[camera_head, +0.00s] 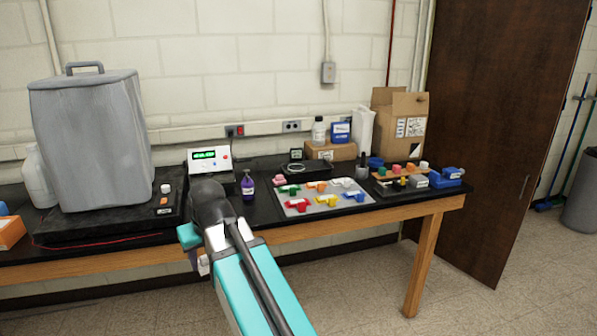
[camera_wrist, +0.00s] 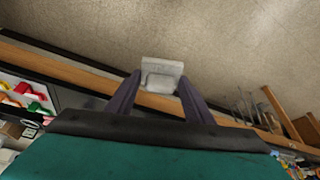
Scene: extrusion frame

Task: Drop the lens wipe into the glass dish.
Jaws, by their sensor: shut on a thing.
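My gripper (camera_wrist: 160,82) is shut on a small whitish packet, the lens wipe (camera_wrist: 163,70), which sits between the two dark fingertips in the wrist view. In the head view my gripper (camera_head: 198,260) is at the front of the bench, left of the middle, partly hidden by my arm. A pale bit of the wipe seems to show beside it, too small to tell. A small clear round thing, perhaps the glass dish (camera_head: 295,167), rests on a dark mat toward the back of the bench, to the right of and behind my gripper. Its inside is not clear.
A grey tray (camera_head: 325,205) with several coloured parts lies at the bench's middle right. A purple bottle (camera_head: 248,187) and a white meter (camera_head: 209,160) stand left of it. A big grey covered box (camera_head: 92,140) fills the left. Cardboard boxes (camera_head: 398,130) stand at the back right.

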